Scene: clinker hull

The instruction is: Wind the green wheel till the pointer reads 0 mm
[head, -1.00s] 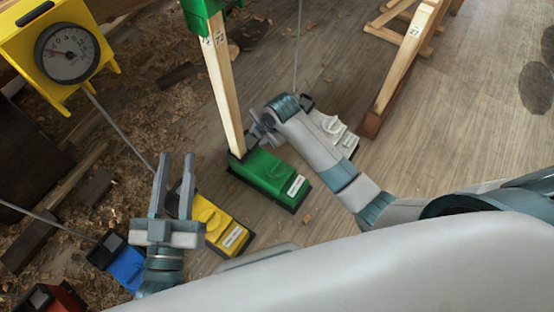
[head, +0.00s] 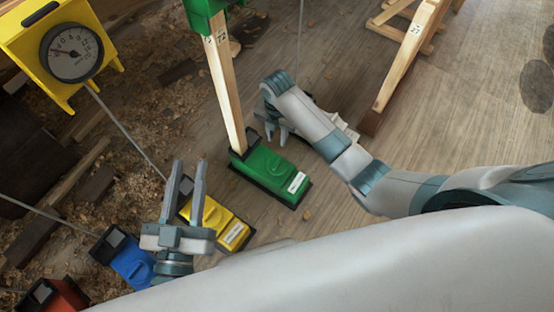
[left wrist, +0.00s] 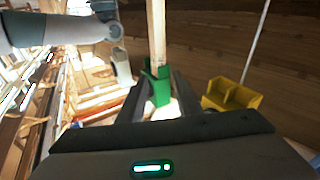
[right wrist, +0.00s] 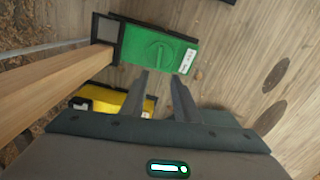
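The green unit (head: 268,172) lies on the floor at the foot of a wooden post. Its round green wheel (right wrist: 158,52) is on top in the right wrist view. My right gripper (head: 277,136) is open and empty, just beyond the green unit in the head view, apart from the wheel. In the right wrist view its fingertips (right wrist: 158,75) are below the wheel. The yellow gauge (head: 71,52) is at the upper left; its pointer slants to the upper left, but the exact reading is too small to tell. My left gripper (head: 190,163) is open and empty, over the yellow unit.
The yellow unit (head: 215,220), blue unit (head: 130,263) and red unit (head: 55,297) line up toward the lower left. A pale unit is partly hidden behind my right arm. The wooden post (head: 225,90) rises beside the green unit. Open floor (head: 470,110) is to the right.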

